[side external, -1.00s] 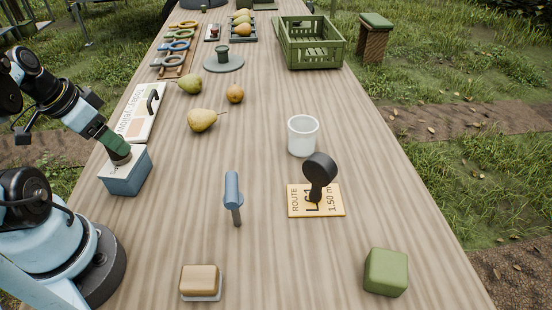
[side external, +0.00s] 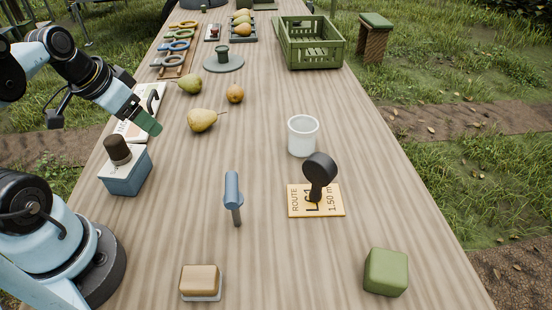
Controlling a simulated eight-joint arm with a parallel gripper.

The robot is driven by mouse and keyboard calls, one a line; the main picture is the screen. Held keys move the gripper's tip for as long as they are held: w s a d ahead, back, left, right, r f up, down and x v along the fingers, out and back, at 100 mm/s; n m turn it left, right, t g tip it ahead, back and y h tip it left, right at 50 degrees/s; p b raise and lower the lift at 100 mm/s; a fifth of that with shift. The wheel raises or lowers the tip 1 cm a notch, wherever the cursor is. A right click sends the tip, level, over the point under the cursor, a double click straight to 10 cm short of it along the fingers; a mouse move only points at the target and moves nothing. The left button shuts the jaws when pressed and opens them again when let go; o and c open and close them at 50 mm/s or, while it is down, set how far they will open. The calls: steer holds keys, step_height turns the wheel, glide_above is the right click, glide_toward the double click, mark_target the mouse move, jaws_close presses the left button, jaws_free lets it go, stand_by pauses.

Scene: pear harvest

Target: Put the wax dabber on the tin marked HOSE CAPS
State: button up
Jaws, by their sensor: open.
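The wax dabber, seen as a short dark brown cylinder (side external: 117,149), stands slightly tilted on the pale top of a blue tin (side external: 127,182) at the left edge of the table. The tin's marking is too small to read, so I cannot confirm the words HOSE CAPS. My gripper (side external: 149,124) has green fingers and is open and empty. It is above and to the right of the dabber, apart from it, in front of the white sign board.
Pears (side external: 202,120) lie nearby. The centre is mostly clear.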

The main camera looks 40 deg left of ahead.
steer(key=w+d+t, duration=0.2)
steer(key=w+d, duration=0.3)
steer(key=d, duration=0.3)
steer(key=shift+w+d+r+h, duration=0.2)
steer(key=shift+w+d+h, duration=0.05)
steer(key=shift+h, duration=0.15)
